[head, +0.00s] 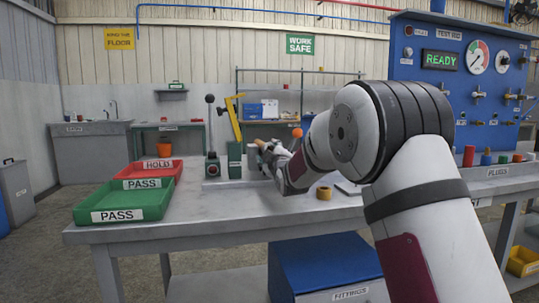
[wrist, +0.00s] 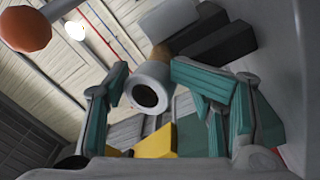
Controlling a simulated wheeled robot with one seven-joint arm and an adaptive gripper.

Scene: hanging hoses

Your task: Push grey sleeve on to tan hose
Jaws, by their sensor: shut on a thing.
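The grey sleeve (wrist: 152,87) is a short ring with a dark open bore that faces the wrist camera. My gripper (wrist: 148,80) has its teal-padded fingers on either side of the sleeve and is shut on it. A small part of the tan hose (wrist: 163,50) shows just behind the sleeve, in line with it, in front of dark blocks. How far the sleeve sits over the hose cannot be told. In the head view my gripper (head: 272,160) is at the bench fixture, and the sleeve is too small and covered to make out clearly. A bit of tan (head: 257,142) shows beside it.
A lever with an orange knob (head: 297,132) stands close by; the knob also shows in the wrist view (wrist: 26,29). A black-knobbed lever (head: 210,99) stands left. Green (head: 151,198) and red (head: 171,168) trays lie at the bench's left. A tan roll (head: 324,192) lies near my arm.

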